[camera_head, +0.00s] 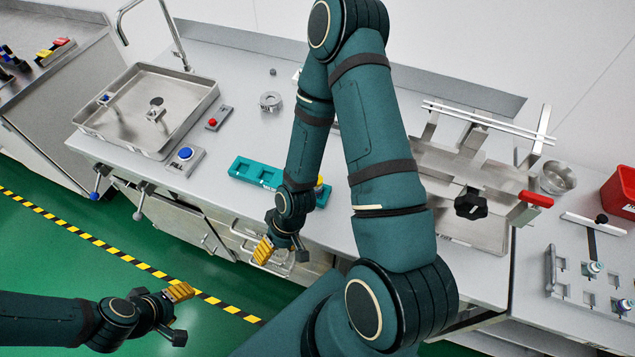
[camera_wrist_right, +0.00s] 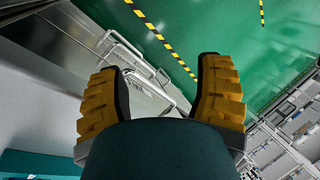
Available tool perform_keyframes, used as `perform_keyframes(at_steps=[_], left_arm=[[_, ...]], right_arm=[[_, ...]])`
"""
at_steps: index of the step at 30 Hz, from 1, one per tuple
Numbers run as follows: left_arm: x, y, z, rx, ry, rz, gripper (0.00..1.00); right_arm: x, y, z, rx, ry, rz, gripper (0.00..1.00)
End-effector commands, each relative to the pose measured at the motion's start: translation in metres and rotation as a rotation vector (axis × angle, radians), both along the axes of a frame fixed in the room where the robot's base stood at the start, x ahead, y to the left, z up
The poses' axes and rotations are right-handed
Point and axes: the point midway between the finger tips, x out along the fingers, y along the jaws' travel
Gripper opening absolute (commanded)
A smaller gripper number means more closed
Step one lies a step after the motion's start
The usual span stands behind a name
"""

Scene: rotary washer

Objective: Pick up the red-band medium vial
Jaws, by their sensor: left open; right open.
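I cannot make out a red-band medium vial for certain. Small vials with pale tops and bluish bands (camera_head: 595,268) stand in a grey rack (camera_head: 563,293) at the right edge of the head view; any red band there is too small to tell. My right gripper (camera_head: 283,255) hangs in front of the counter's front edge, open and empty, far left of that rack. In the right wrist view its yellow fingers (camera_wrist_right: 160,95) are wide apart with nothing between them. My left gripper (camera_head: 178,314) is open and empty over the green floor at lower left.
A teal tray (camera_head: 243,168) lies on the counter, partly behind my right arm. A metal basin (camera_head: 190,90), a blue button (camera_head: 185,153) and a red button (camera_head: 212,122) are left. A steel fixture with a red-ended handle (camera_head: 536,199), a metal cup (camera_head: 557,178) and a red bin (camera_head: 622,186) stand right.

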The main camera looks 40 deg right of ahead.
Motion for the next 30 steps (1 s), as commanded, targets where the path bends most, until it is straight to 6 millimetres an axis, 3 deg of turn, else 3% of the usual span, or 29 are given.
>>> perform_keyframes(at_steps=[5,10,15,19,23,30], left_arm=[[-0.001,0.000,-0.001,0.000,0.002,0.000,0.53],[0.000,0.000,-0.001,0.000,0.002,-0.001,0.53],[0.000,0.000,-0.001,0.000,0.001,0.000,0.53],[0.000,0.000,-0.001,0.000,0.001,0.000,0.53],[0.000,0.000,-0.003,0.000,0.001,0.001,0.53],[0.000,0.000,-0.013,0.001,0.001,0.002,0.53]], right_arm=[[0.029,-0.032,0.029,-0.020,-0.091,0.204,0.66],[0.056,-0.090,0.077,-0.123,-0.182,0.497,0.66],[0.067,-0.156,0.127,-0.277,-0.194,0.760,0.66],[0.067,-0.187,0.151,-0.350,-0.171,0.866,0.66],[0.066,-0.197,0.154,-0.375,-0.158,0.904,0.66],[0.065,-0.196,0.111,-0.372,-0.155,0.908,0.66]])
